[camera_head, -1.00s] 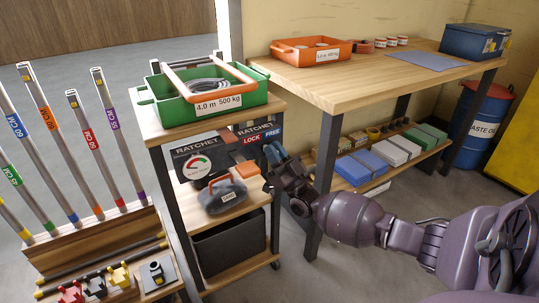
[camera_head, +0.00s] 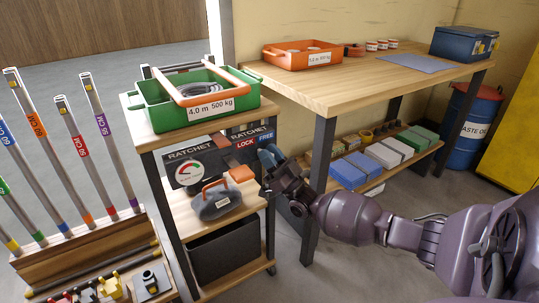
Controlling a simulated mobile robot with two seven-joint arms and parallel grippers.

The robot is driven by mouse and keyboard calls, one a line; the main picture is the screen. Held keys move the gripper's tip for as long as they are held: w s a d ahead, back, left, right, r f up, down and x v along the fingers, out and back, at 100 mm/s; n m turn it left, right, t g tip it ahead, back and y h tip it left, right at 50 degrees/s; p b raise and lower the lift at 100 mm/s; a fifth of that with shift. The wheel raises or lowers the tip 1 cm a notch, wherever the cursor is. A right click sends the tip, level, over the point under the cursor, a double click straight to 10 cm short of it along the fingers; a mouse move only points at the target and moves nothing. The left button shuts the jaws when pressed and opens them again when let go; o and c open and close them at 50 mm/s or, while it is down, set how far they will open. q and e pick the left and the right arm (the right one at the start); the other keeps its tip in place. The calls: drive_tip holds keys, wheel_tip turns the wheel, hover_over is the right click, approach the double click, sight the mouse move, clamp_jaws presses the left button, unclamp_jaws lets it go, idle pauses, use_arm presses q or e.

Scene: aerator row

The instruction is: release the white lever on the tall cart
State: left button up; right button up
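The tall cart (camera_head: 146,137) stands left of centre, with a green crate on top. Below its top, dark panels marked RATCHET (camera_head: 190,156), with a round gauge, and LOCK / FREE (camera_head: 252,140) face me. I cannot make out a white lever; the right end of the panel is partly behind my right gripper. My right gripper (camera_head: 268,157) is at the cart's right front post, near the FREE label. Its bluish fingertips are small and dark, so their opening and any contact are unclear. My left gripper is out of view.
The green crate (camera_head: 163,122) holds a coiled cable and has an orange handle. A grey case (camera_head: 217,203) with an orange handle sits on the cart's middle shelf. A wooden workbench (camera_head: 350,82) stands right of the cart. A rack of metal tubes (camera_head: 85,247) stands left.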

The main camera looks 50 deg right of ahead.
drive_tip(key=v, duration=1.1)
drive_tip(key=shift+w, duration=0.1)
idle(0.4)
